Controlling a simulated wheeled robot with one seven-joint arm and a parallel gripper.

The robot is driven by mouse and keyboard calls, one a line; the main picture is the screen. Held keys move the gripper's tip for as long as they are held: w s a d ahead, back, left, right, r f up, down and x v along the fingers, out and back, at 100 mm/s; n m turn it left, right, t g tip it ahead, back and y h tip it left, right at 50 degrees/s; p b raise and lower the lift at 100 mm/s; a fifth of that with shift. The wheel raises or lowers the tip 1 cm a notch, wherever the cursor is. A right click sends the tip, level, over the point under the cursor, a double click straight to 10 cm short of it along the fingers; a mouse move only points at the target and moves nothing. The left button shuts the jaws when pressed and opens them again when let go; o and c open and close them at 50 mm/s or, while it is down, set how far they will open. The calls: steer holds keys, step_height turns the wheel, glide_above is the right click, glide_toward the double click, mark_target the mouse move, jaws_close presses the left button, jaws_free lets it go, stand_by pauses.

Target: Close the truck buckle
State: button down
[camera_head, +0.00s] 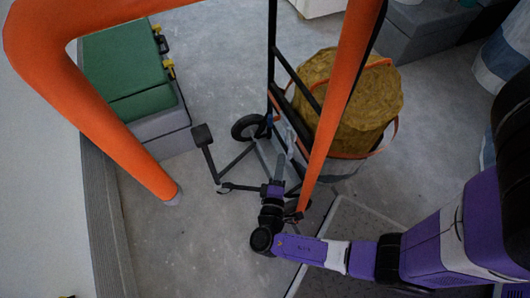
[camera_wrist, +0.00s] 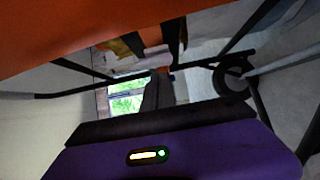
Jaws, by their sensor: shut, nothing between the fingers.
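A black-framed truck (camera_head: 245,160) with wheels stands in the middle of the head view. Its dark bars also cross the wrist view (camera_wrist: 205,63). I cannot make out the buckle for certain in either view. My gripper (camera_head: 281,160) is shut and empty, low among the truck's bars, just left of the sloping orange bar (camera_head: 335,110). Its narrow closed fingers also show in the wrist view (camera_wrist: 158,88). Whether they touch the truck is unclear.
A yellow-brown roll (camera_head: 345,95) in an orange-trimmed bag stands behind the truck. A thick orange tube (camera_head: 85,105) bends across the left. A green-topped grey case (camera_head: 125,60) lies by the left wall. Grey floor (camera_head: 205,260) is clear at lower left.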

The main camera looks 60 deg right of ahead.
steer(key=shift+s+d, duration=0.25)
steer(key=shift+s, duration=0.4)
steer(key=shift+s+d, duration=0.15)
steer(key=shift+s, duration=0.05)
steer(key=shift+w, duration=0.1)
